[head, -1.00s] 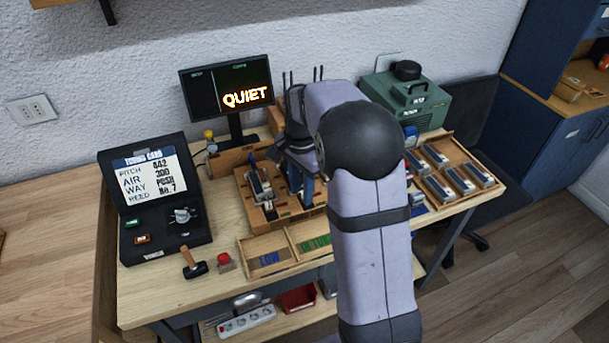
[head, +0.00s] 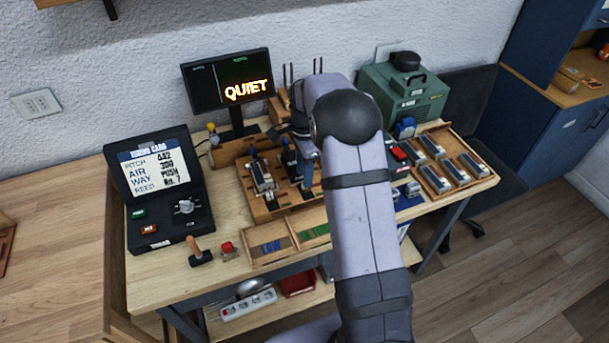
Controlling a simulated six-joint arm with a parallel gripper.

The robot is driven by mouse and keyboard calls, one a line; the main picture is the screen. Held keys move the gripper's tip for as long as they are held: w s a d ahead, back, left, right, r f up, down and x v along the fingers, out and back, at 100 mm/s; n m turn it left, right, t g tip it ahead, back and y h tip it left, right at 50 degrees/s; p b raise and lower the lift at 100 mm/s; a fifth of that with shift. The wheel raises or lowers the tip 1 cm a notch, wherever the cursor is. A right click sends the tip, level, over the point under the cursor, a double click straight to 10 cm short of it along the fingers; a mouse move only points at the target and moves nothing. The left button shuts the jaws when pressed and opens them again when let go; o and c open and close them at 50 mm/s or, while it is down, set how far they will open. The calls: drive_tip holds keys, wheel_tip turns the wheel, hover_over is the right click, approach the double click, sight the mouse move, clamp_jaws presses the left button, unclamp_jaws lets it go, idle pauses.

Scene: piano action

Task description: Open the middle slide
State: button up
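A wooden fixture (head: 246,190) stands on the workbench, with upright dark and metal slide units in it. The left unit (head: 262,178) shows clearly. Another dark unit (head: 290,160) stands right of it, close to my gripper, and seems to be the middle one. My gripper (head: 306,176) is over the right part of the fixture, mostly hidden behind my arm. I cannot tell whether its fingers are open or touching anything. How far any slide is open is too small to tell.
A monitor (head: 228,82) reading QUIET stands behind the fixture. A black case (head: 160,205) with a card and knob is at left. A green machine (head: 405,95) and a tray of metal blocks (head: 485,180) are at right.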

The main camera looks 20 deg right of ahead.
drive_tip(key=shift+f+p, duration=0.3)
drive_tip(key=shift+f, duration=1)
clamp_jaws()
drive_tip(key=shift+s, duration=1.9)
unclamp_jaws()
drive_tip(key=shift+s, duration=0.15)
